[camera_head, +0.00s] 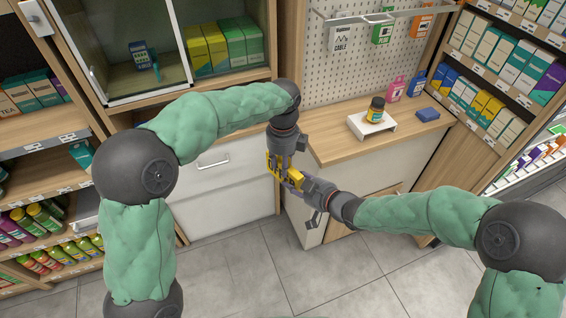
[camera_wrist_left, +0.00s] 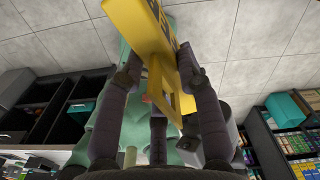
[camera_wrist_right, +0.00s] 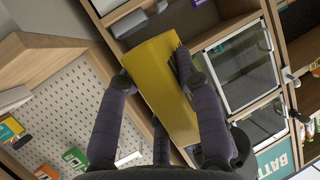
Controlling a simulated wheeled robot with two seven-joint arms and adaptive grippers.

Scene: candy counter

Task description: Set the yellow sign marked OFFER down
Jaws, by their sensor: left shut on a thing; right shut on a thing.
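The yellow sign (camera_head: 270,166) is in the air in front of the counter's drawers, between my two grippers. Dark lettering shows on one side in the left wrist view, too oblique to read; the sign (camera_wrist_left: 138,22) also has a yellow frame-like part there. My left gripper (camera_head: 284,160) comes from above and is shut on the sign. My right gripper (camera_head: 293,182) comes from the lower right and is shut on it too. In the right wrist view a plain yellow face of the sign (camera_wrist_right: 160,85) lies between the fingers. The fingers hide parts of it.
A pegboard (camera_head: 355,65) rises at the back. Shelves stand left and right. The counter's front left part is clear.

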